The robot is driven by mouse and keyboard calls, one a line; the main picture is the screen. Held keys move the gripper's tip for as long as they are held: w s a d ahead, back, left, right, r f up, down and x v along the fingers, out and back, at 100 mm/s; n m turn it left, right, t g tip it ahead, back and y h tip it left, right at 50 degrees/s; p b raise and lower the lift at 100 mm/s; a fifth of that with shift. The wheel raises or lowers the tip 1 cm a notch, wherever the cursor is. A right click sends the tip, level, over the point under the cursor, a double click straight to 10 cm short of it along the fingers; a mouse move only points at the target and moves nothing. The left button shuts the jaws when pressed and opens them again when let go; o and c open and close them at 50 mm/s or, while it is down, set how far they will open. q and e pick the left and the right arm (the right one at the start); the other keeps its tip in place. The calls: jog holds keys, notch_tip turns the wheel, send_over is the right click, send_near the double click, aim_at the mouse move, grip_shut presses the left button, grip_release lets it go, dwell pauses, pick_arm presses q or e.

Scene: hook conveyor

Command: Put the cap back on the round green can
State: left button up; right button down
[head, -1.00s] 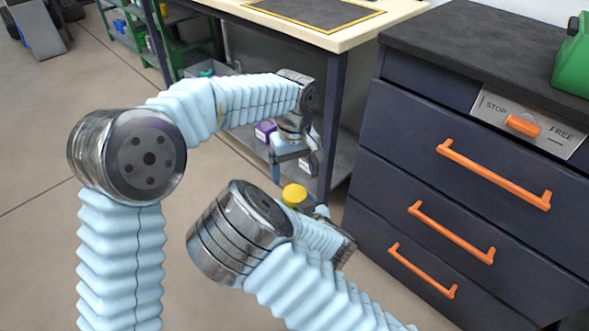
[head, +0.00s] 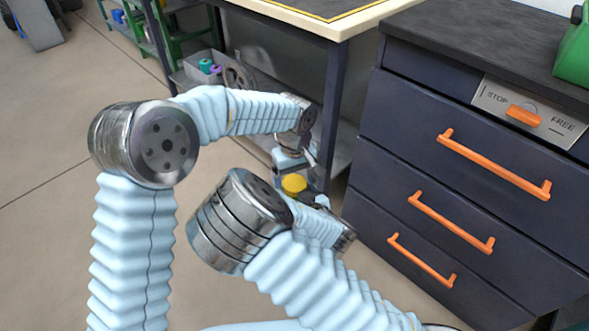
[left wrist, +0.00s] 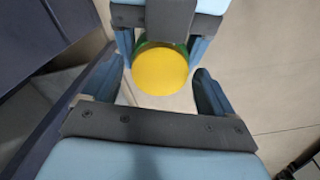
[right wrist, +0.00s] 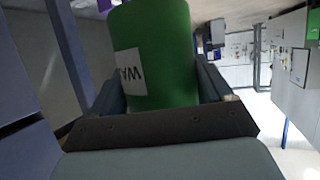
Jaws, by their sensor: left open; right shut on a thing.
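The green can (right wrist: 160,50) with a white label shows in the right wrist view, held between the fingers of my right gripper (right wrist: 158,75). The yellow cap (left wrist: 160,70) shows in the left wrist view as a round disc at the can's end, with a green rim behind its far edge. I cannot tell how firmly it sits. My left gripper (left wrist: 160,84) is open, one finger on each side of the yellow disc, with gaps to it. In the head view the yellow cap (head: 294,183) is just below my left gripper; the can is mostly hidden.
A dark drawer cabinet (head: 450,150) with orange handles stands at the right, with a STOP/FREE switch panel (head: 530,110). A workbench (head: 330,25) is behind my arms. A grey bin (head: 200,72) with small coloured items stands on a shelf.

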pick_arm(q)
jog(key=shift+f, duration=0.2)
jog(key=c, duration=1.1)
jog(key=m, duration=0.6)
jog(key=shift+m, duration=0.3)
jog(key=o, duration=1.2)
jog(key=shift+r, duration=0.15)
